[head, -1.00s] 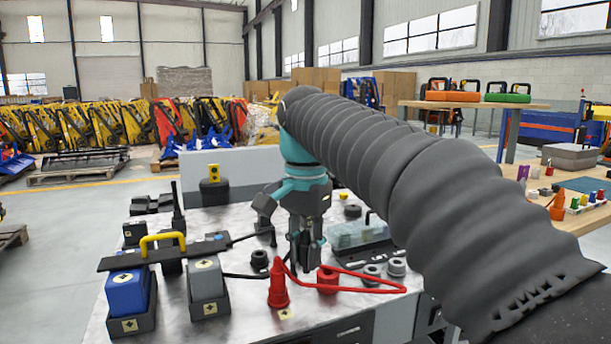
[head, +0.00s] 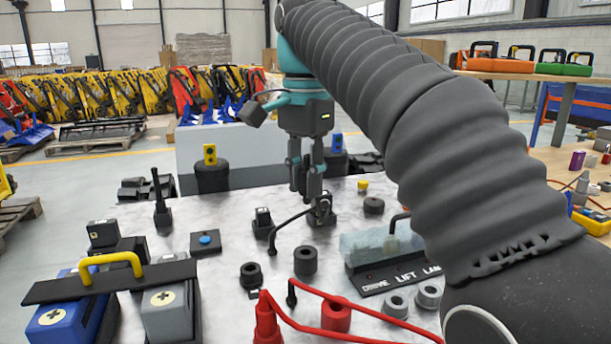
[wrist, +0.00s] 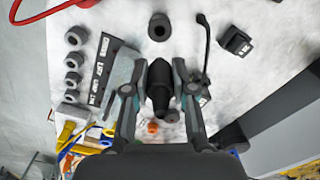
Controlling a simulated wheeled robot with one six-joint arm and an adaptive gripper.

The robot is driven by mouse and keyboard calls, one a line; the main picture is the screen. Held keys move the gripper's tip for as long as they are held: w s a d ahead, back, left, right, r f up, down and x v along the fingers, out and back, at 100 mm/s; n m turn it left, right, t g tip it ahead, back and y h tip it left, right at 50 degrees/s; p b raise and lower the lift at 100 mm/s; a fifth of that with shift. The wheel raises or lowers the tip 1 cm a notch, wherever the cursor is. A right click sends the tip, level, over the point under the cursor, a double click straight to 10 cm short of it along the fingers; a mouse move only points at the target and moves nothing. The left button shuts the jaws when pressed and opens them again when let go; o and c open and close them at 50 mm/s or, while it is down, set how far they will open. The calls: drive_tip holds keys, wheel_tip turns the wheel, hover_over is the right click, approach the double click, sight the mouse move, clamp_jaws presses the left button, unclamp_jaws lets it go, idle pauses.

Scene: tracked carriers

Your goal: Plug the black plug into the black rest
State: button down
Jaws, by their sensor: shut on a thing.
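My gripper (wrist: 158,88) is shut on a black plug (wrist: 160,75), held between the two fingers in the wrist view. In the head view my gripper (head: 305,185) hangs above the far half of the bench, and the plug is hard to make out against the dark fingers. A thick black ring (head: 305,260), probably the black rest, stands on the bench on the near side of my gripper, apart from the plug. It also shows in the wrist view (wrist: 159,27), above the plug in the picture. Smaller black rings stand nearby (head: 251,275) and at the right (head: 373,205).
A black socket block (head: 321,212) with a curved cable lies close to my gripper. A red plug (head: 267,322), its red cord and a red ring (head: 336,315) are at the front. A labelled panel (head: 395,275) is at the right, a yellow-handled carrier (head: 110,280) at the left.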

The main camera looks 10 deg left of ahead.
drive_tip(key=shift+s+m, duration=0.1)
drive_tip(key=shift+m, duration=0.3)
drive_tip(key=shift+s+a+f, duration=0.1)
drive_tip(key=shift+f, duration=0.3)
drive_tip(key=shift+f+b, duration=2)
drive_tip(key=shift+f, duration=0.6)
drive_tip(key=shift+p, duration=1)
drive_tip(key=shift+f+b, duration=1.45)
drive_tip(key=shift+f, duration=0.85)
drive_tip(key=c, duration=0.9)
unclamp_jaws()
